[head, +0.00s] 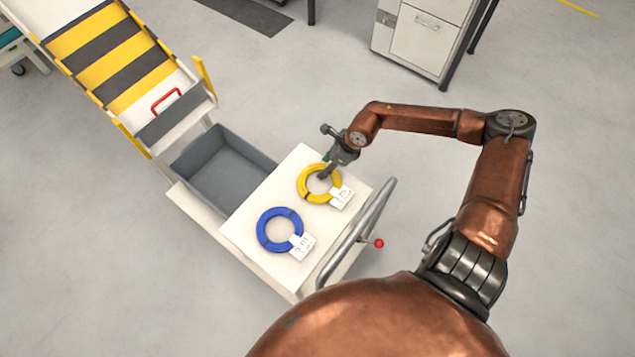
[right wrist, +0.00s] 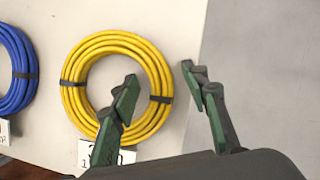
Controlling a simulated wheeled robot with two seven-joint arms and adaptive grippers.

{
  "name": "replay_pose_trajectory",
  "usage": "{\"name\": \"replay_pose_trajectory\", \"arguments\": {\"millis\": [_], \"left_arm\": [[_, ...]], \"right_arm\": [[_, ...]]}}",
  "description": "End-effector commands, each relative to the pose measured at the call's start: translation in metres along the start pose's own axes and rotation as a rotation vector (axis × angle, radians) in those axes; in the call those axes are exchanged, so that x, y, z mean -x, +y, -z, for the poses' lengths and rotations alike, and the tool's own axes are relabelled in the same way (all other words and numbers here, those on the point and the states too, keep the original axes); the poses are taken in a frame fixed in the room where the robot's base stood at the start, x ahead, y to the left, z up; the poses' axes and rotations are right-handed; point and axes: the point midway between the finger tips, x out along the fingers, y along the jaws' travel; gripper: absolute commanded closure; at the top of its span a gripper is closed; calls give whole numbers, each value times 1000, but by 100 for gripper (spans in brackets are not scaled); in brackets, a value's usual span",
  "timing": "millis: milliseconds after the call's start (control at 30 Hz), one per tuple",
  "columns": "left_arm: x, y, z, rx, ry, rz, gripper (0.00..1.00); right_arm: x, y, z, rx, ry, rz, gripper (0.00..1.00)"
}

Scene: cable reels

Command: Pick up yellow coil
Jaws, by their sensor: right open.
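The yellow coil (head: 303,184) lies flat on the white top of a cart, near its far right edge. It has dark ties and a white tag. My right gripper (head: 329,168) is over the coil's right side. In the right wrist view the open gripper (right wrist: 160,72) has one finger over the hole of the yellow coil (right wrist: 77,62) and the other beyond its outer right side. The coil's right band lies between the fingers; I cannot tell how high above the top they are. My left gripper is not in view.
A blue coil (head: 265,240) with a white tag lies on the same cart top (head: 243,232); it also shows in the right wrist view (right wrist: 18,70). A grey bin (head: 262,160) stands behind, beside a yellow-and-black striped ramp (head: 105,62). A cart handle (head: 352,245) runs along the right.

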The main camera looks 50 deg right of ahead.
Motion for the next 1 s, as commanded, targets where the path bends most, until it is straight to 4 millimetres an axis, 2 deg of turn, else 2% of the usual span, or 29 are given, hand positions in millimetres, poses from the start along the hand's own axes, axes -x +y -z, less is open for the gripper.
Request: {"name": "replay_pose_trajectory", "arguments": {"millis": [200,800,1000], "left_arm": [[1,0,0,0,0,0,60],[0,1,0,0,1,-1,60],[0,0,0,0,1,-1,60]], "right_arm": [[0,0,0,0,0,0,58],[0,0,0,0,0,1,99],[0,0,0,0,0,1,100]]}}
